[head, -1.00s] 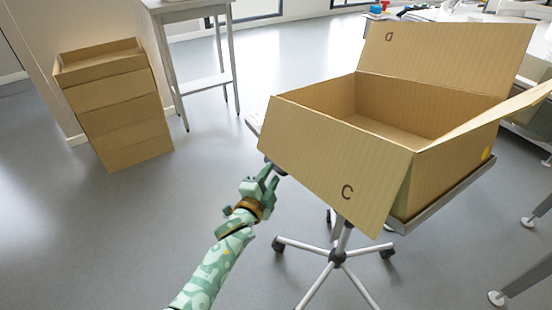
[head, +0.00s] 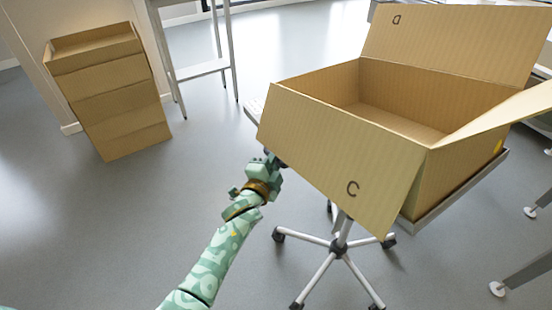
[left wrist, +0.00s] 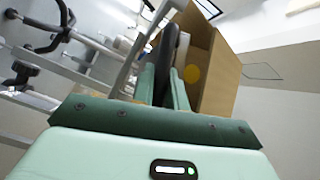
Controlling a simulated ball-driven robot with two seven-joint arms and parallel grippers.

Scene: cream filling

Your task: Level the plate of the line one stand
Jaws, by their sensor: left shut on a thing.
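The stand's grey plate (head: 462,192) carries a large open cardboard box (head: 335,155). The plate looks tilted, with its front-right side lower, though my view is slanted too. A post and wheeled star base (head: 338,248) hold it up. My left gripper (head: 273,161) is at the plate's left side, below the box's front flap. In the left wrist view it is shut on a black handle (left wrist: 173,62) that stands between the fingers. The flap hides most of the plate and its joint. My right gripper is not in view.
Other metal legs (head: 520,275) are at the right edge. The floor at the left is clear.

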